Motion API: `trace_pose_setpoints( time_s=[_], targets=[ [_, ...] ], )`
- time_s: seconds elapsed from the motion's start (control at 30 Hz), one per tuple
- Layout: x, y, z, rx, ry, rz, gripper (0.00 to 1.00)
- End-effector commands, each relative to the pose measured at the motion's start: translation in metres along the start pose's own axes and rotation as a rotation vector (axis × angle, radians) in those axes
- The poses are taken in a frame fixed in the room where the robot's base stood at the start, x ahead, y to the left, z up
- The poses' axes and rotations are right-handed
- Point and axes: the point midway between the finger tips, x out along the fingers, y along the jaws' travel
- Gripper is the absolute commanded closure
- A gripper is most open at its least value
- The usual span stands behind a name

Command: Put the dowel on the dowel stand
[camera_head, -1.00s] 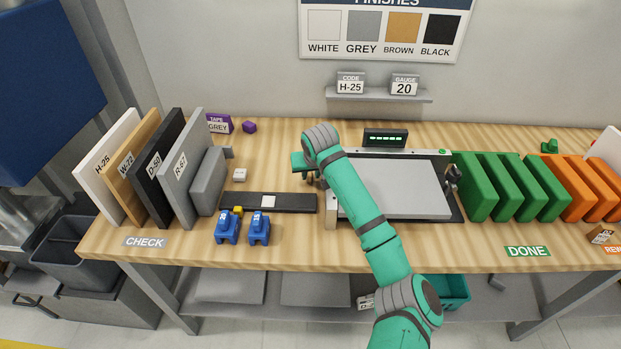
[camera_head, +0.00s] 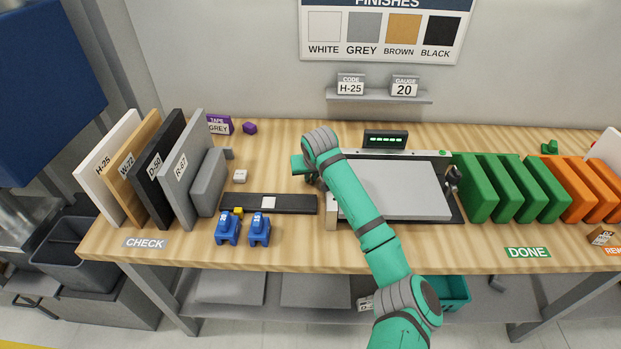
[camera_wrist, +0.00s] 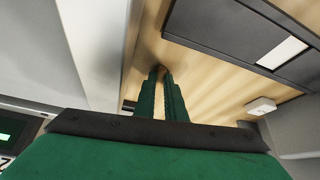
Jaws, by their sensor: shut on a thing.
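My gripper (camera_wrist: 163,78) points down at the wooden bench, its two green fingers close together. In the head view my gripper (camera_head: 312,181) is just left of the grey panel, partly hidden by my own arm. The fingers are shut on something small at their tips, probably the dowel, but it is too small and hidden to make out. I cannot tell which thing is the dowel stand.
A grey panel (camera_head: 398,190) lies right of my gripper. A dark strip (camera_head: 290,203) with a white patch lies to the left, with blue clamps (camera_head: 260,228) in front. A small white block (camera_head: 240,176) stands left. Green dividers (camera_head: 478,190) stand right.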

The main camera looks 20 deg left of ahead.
Motion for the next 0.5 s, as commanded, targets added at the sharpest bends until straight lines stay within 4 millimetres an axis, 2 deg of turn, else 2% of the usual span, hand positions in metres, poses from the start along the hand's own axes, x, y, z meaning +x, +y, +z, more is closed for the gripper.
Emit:
trace_pose_setpoints(
  time_s=[0.27,0.4,0.5],
  targets=[
    [-0.011,-0.001,-0.006,-0.001,0.0,-0.001,1.0],
    [-0.031,-0.003,-0.017,-0.001,0.003,-0.002,1.0],
    [-0.054,-0.016,-0.016,-0.003,0.004,-0.002,1.0]
  ],
)
